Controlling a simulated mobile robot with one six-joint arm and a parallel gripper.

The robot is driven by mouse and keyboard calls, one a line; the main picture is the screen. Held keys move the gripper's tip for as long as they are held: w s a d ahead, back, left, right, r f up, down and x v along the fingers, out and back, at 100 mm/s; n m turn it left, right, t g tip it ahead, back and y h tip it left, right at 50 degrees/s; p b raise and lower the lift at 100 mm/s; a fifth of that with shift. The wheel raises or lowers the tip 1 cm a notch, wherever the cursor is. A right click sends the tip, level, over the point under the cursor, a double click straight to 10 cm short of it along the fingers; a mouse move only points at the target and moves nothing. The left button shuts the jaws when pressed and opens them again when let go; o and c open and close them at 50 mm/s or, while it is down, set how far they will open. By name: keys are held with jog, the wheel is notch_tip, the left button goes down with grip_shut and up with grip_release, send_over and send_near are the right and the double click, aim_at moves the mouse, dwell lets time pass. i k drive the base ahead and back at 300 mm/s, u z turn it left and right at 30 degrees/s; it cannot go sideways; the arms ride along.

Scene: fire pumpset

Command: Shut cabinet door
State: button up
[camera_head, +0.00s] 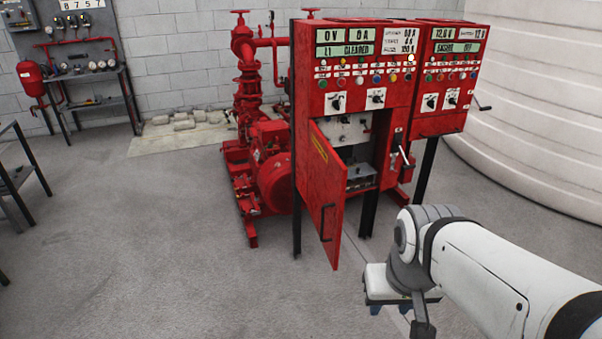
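The red control cabinet (346,66) stands on dark legs near the middle of the view. Its lower cabinet door (325,188) is open and swung out toward me, hinged on the left, with a dark handle (327,223) near its free edge. The opening shows grey inner panels and components (350,140). My white arm comes in from the lower right. The end of my arm (420,318) points down, right of and nearer than the door, apart from it. My gripper's fingers are not clearly seen, so I cannot tell their state.
A second red cabinet (448,80) adjoins on the right, with a lever below between them. A red pump and pipes (262,150) stand behind on the left. A large white tank (540,100) fills the right. A workbench (90,90) stands back left. The grey floor in front is clear.

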aim_at(327, 174)
jog(key=u, duration=0.05)
jog(key=i, duration=1)
jog(key=z, duration=1.45)
jog(key=k, duration=0.55)
jog(key=u, duration=0.4)
jog(key=i, duration=0.5)
